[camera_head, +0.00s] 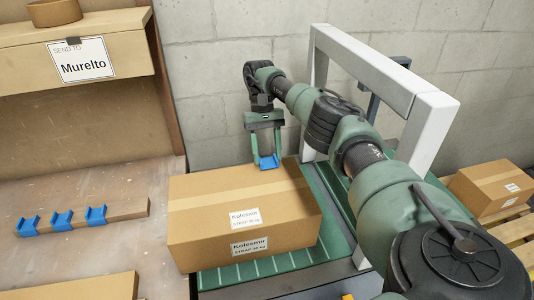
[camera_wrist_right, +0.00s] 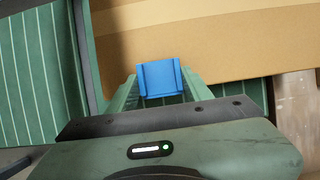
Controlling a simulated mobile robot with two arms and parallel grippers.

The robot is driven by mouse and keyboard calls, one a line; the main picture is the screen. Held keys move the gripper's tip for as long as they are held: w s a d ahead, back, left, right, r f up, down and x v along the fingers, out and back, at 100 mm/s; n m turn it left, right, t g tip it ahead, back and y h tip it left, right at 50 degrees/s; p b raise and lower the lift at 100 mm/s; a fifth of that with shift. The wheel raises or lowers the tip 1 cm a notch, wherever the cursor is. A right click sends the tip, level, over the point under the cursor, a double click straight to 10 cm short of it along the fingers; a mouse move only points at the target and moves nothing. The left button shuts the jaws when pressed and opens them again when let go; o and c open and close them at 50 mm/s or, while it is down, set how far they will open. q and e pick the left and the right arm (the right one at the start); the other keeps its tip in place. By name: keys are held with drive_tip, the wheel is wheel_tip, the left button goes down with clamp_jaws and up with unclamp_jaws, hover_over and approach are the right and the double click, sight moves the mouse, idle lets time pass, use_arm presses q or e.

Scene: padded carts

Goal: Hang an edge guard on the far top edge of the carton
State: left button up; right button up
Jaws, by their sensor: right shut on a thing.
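The brown carton (camera_head: 230,208) lies on the green slatted conveyor, with tape across its top and two "Kolesmir" labels. My right gripper (camera_head: 265,155) points down at the carton's far top edge and is shut on a blue edge guard (camera_head: 268,162). In the right wrist view the guard (camera_wrist_right: 160,80) sits between the fingers and overlaps the edge of the carton (camera_wrist_right: 225,40). I cannot tell whether it touches the carton. Three more blue edge guards (camera_head: 62,221) sit in a row on a wooden strip (camera_head: 128,209) at the left. My left gripper is not in view.
A white frame (camera_head: 365,65) arches over the green conveyor (camera_head: 275,264) behind and right of the carton. A shelf with a "Murelto" sign (camera_head: 82,61) stands at the upper left. Another carton (camera_head: 490,187) is on a pallet at the right.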

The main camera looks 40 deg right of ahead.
drive_tip(key=shift+f+b, duration=0.25)
drive_tip(key=shift+b, duration=0.1)
idle(0.5)
drive_tip(key=o, duration=1.4)
drive_tip(key=shift+r, duration=0.1)
drive_tip(key=shift+r+p, duration=0.8)
drive_tip(key=shift+r, duration=0.65)
